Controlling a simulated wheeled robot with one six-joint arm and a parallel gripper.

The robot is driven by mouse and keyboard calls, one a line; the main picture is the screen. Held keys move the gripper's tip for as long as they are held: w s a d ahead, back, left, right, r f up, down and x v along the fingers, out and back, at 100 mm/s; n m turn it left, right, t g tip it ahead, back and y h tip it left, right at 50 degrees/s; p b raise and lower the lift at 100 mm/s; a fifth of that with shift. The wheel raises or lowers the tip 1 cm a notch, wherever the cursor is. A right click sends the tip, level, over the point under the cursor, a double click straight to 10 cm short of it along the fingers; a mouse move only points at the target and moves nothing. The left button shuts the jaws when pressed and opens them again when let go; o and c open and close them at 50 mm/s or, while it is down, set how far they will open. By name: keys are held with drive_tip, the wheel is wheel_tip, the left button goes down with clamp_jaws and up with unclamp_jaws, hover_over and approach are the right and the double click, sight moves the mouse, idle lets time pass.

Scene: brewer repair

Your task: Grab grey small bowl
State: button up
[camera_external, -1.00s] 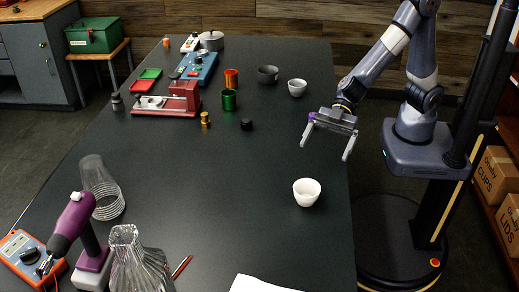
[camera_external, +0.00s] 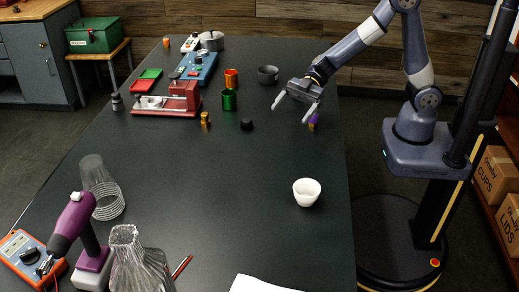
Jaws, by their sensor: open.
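A small dark grey bowl (camera_external: 268,75) stands upright near the far right side of the dark table. My gripper (camera_external: 291,111) is open and empty, with its two fingers pointing down toward the near left. In the picture it is just right of and below the dark grey bowl, apart from it. A small light grey or white bowl seen earlier behind this spot is now hidden by my gripper. A white bowl (camera_external: 306,193) stands alone nearer the camera at the right edge.
A small purple and orange piece (camera_external: 313,121) stands close to my right finger. A green cup (camera_external: 228,100), an orange cup (camera_external: 231,78) and a black knob (camera_external: 246,125) are to the left. The middle of the table (camera_external: 220,180) is clear.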

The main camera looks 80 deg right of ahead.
drive_tip(key=shift+m+t+h, duration=0.6)
drive_tip(key=shift+m+t, duration=0.1)
drive_tip(key=shift+m, duration=0.1)
drive_tip(key=s+d, duration=0.1)
drive_tip(key=d, duration=0.8)
drive_tip(key=d+f, duration=0.1)
drive_tip(key=d, duration=0.9)
drive_tip(key=s+d, duration=0.1)
drive_tip(key=d, duration=0.9)
drive_tip(key=shift+s+d+f, duration=0.2)
drive_tip(key=shift+s+d, duration=0.05)
drive_tip(key=shift+s, duration=0.1)
drive_tip(key=shift+m, duration=0.4)
drive_tip(key=s+d, duration=0.1)
drive_tip(key=d, duration=0.1)
drive_tip(key=s+d, duration=0.2)
drive_tip(key=d, duration=0.1)
drive_tip(key=s+d, duration=0.2)
drive_tip(key=shift+s+d+f, duration=0.2)
drive_tip(key=shift+d+f, duration=0.1)
drive_tip(key=shift+d, duration=0.05)
drive_tip(key=shift+f, duration=0.15)
drive_tip(key=x, duration=0.5)
drive_tip(key=p+x, duration=0.1)
drive_tip(key=x, duration=0.4)
drive_tip(key=shift+w+f, duration=0.2)
drive_tip(key=shift+w, duration=0.1)
